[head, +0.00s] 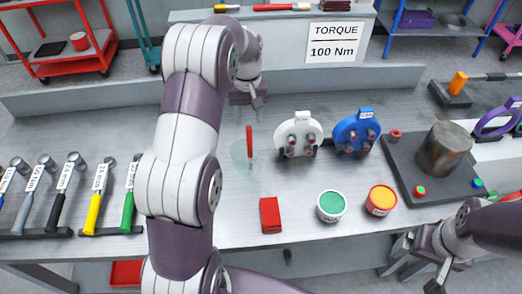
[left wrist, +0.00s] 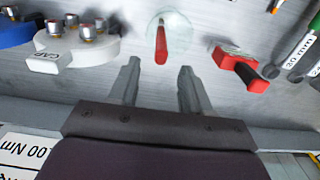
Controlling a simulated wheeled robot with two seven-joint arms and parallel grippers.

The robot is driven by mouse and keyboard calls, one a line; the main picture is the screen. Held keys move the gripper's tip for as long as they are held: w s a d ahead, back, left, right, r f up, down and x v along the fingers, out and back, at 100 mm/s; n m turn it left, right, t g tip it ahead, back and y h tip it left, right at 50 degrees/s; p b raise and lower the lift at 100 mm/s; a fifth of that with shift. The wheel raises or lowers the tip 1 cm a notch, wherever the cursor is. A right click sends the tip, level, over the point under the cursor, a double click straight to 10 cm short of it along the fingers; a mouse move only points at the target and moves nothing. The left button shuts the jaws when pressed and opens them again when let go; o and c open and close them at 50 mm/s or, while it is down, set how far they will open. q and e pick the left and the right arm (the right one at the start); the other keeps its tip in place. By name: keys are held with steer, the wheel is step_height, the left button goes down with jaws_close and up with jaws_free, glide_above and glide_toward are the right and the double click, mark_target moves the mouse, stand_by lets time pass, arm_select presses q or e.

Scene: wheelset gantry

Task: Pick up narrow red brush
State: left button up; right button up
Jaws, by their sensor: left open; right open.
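The narrow red brush (head: 249,141) has a slim red handle, seen left of the white bracket in the head view. It also shows in the left wrist view (left wrist: 161,44), its handle pointing toward my jaws, its far end over a pale translucent round (left wrist: 176,33). My left gripper (head: 250,102) is open and empty on the far side of the brush. In the left wrist view its fingertips (left wrist: 159,68) stand either side of the handle's line, and the handle's end is just ahead of them. My right gripper (head: 414,262) is open and empty at the lower right.
A white bracket (head: 299,130) and a blue one (head: 357,130) stand to the right. A red block (head: 269,215), a green-topped tub (head: 331,206) and several hammers (head: 73,190) lie nearer. A red-and-black tool (left wrist: 240,70) lies beside the brush.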

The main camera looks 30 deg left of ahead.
mark_target(249, 138)
arm_select(q)
step_height(249, 138, down, 3)
steer(key=shift+s+f+b, duration=0.1)
steer(key=shift+b, duration=0.4)
steer(key=shift+a+f+p, duration=0.1)
steer(key=shift+f+p, duration=0.05)
steer(key=shift+p, duration=0.75)
step_height(249, 138, down, 6)
steer(key=p, duration=0.2)
steer(key=shift+p, duration=0.35)
steer(key=shift+f, duration=0.2)
jaws_close()
arm_select(e)
steer(key=shift+w+a+r, duration=0.1)
steer(key=shift+r, duration=0.75)
